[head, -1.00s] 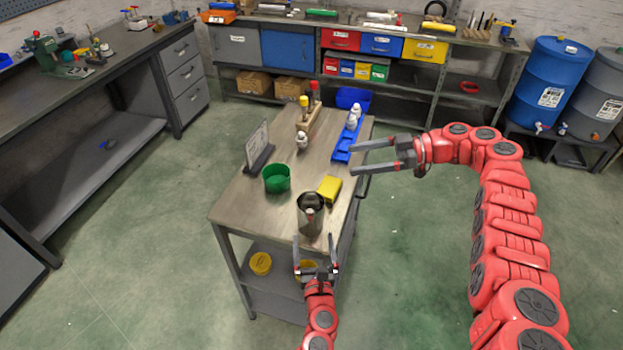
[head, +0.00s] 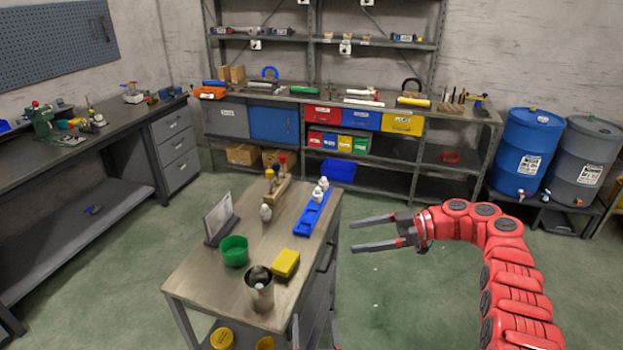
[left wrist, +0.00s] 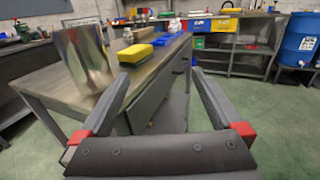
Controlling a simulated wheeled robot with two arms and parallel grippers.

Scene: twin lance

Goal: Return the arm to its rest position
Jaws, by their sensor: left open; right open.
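My left gripper (head: 315,332) shows only its two fingertips at the bottom edge of the head view, beside the near right corner of the small work table (head: 190,282). In the left wrist view my left gripper (left wrist: 160,82) is open, with nothing between its fingers. The rest of the left arm is out of the head view. My right gripper (head: 357,233) is open and empty over the floor to the right of the table, its fingers pointing left. The right arm is bent, coming in from the lower right.
The metal cup also shows in the left wrist view (left wrist: 84,62). Floor right of the table is clear.

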